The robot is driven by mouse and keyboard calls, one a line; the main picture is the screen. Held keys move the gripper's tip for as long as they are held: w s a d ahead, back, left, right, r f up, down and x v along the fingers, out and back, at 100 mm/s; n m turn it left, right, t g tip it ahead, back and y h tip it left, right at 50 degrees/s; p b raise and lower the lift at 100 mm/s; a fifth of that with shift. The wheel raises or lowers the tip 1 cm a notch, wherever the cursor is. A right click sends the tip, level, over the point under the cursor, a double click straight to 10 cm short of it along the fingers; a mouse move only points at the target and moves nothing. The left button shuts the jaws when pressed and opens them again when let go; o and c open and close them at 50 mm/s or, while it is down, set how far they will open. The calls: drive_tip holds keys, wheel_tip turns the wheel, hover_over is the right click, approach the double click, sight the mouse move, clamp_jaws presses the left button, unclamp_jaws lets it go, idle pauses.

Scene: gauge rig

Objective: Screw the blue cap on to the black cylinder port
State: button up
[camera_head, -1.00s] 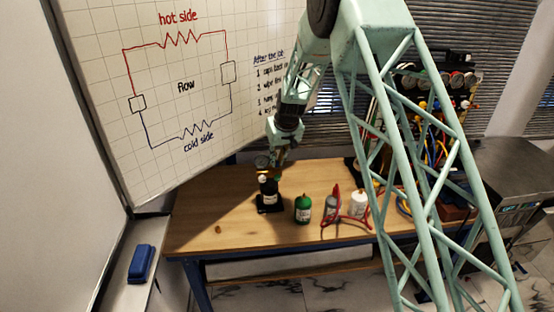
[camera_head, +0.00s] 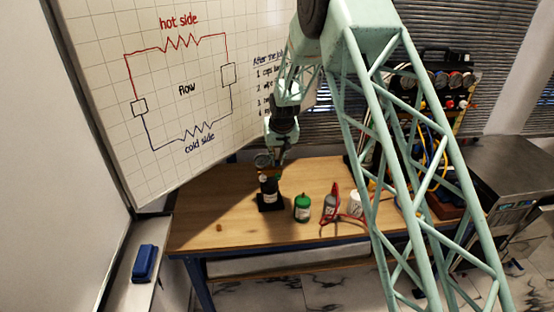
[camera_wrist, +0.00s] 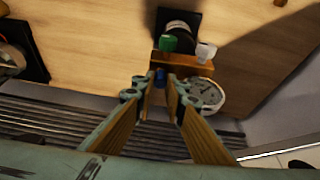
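The black cylinder (camera_head: 268,189) stands upright on a dark base near the back of the wooden bench. In the wrist view its dark round body (camera_wrist: 178,29) shows at top centre, partly behind the fittings. My gripper (camera_wrist: 160,82) has its two fingers closed in on the small blue cap (camera_wrist: 160,75), which fills the narrow gap at the tips. In the head view my gripper (camera_head: 273,158) is just above the cylinder; the blue cap is too small to make out there. The port is hidden, and I cannot tell whether the cap touches it.
By the cylinder are a brown bar (camera_wrist: 183,69), a green knob (camera_wrist: 170,43), a white knob (camera_wrist: 206,51) and a round gauge (camera_wrist: 206,96). The bench's left front is mostly clear.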

drive_tip(key=shift+m, duration=0.4)
drive_tip(key=shift+m+h+b, duration=1.2)
drive_tip(key=shift+m+b, duration=1.4)
drive_tip(key=shift+b, duration=3.2)
drive_tip(key=shift+m+h+b, duration=0.3)
drive_tip(key=shift+m+b, duration=0.4)
drive_tip(key=shift+f+m+b, duration=0.1)
drive_tip(key=shift+m+b, duration=0.5)
drive_tip(key=shift+m+g+h+b, duration=0.35)
drive_tip(key=shift+m+g+h, duration=0.05)
drive_tip(key=shift+m, duration=0.4)
drive_tip(key=shift+m+g+h, duration=0.3)
drive_tip(key=shift+m, duration=0.8)
drive_tip(key=shift+s+d, duration=0.1)
drive_tip(key=shift+s, duration=0.05)
drive_tip(key=shift+r, duration=0.25)
